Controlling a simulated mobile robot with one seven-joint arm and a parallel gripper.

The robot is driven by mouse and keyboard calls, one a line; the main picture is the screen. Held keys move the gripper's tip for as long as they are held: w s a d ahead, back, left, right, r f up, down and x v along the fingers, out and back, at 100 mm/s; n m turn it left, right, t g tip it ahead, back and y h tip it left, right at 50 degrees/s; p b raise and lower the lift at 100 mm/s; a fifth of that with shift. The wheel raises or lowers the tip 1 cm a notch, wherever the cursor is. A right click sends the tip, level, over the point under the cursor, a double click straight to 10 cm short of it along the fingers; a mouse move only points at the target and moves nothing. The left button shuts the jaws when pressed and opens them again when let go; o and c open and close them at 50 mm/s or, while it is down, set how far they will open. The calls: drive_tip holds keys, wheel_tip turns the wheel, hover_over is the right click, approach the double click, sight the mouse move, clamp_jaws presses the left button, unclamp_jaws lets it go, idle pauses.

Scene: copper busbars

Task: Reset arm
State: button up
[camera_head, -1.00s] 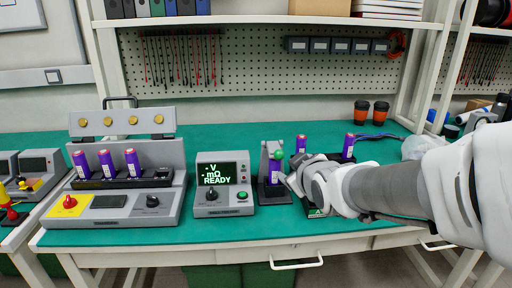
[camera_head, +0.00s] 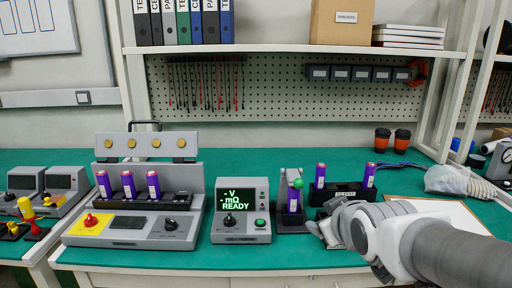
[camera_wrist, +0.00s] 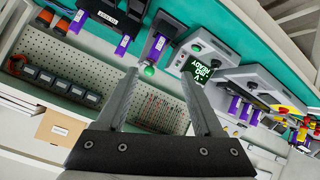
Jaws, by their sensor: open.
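My gripper (camera_head: 324,232) is at the front of the green bench, right of the grey stand with a green ball knob (camera_head: 297,184). In the wrist view my gripper (camera_wrist: 160,74) has its two fingers spread apart with nothing between them. The wrist picture is tilted, nearly upside down. The stand with the green knob (camera_wrist: 150,70) shows beyond the fingers. A purple cell (camera_head: 293,201) stands in that stand. My forearm comes in from the lower right of the head view.
A black holder (camera_head: 345,188) with two purple cells stands behind my gripper. The meter (camera_head: 240,212) reads READY. Left of it a grey console (camera_head: 187,228) holds three purple cells. A clipboard (camera_head: 440,209), a bag (camera_head: 446,180) and orange-black cups (camera_head: 382,140) are on the right.

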drive_tip(key=s+f+m+g, duration=0.2)
drive_tip(key=s+m+g, duration=0.3)
drive_tip(key=s, duration=1)
wheel_tip(320, 180, up, 21)
drive_tip(key=s+p, duration=0.1)
drive_tip(key=p, duration=2)
drive_tip(key=shift+s+a+f+g, duration=0.15)
drive_tip(key=shift+a+g, duration=0.05)
drive_tip(key=shift+g, duration=0.1)
drive_tip(key=shift+a, duration=0.1)
